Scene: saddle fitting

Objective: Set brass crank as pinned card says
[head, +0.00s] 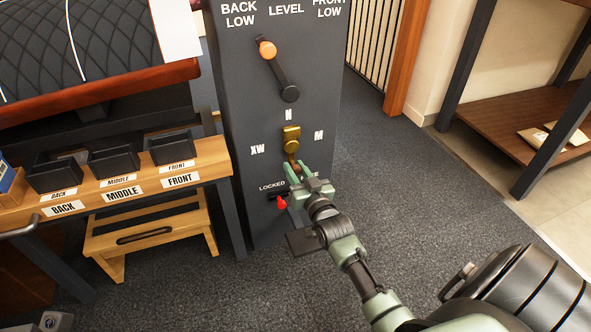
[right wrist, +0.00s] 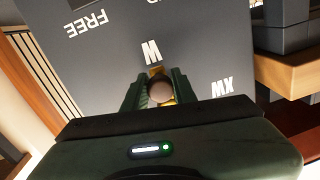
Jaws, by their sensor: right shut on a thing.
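The brass crank (head: 291,134) is on the dark grey post (head: 232,110), amid the marks N above, XW at left and M at right. Its arm points down into my right gripper (head: 296,172), which is shut on its round-ended handle (right wrist: 160,92). The inverted right wrist view shows a W mark (right wrist: 151,52) close to the handle; my gripper hides this mark in the head view. A red lever (head: 282,204) hangs under the word LOCKED; FREE is partly covered. I cannot identify the pinned card. My left gripper is out of view.
Above the crank, a black lever with an orange knob (head: 267,50) tilts up-left, between BACK LOW and LEVEL. A wooden bench (head: 125,187) with labelled black bins stands at left, close to the post. A wooden step stool (head: 150,240) is below it.

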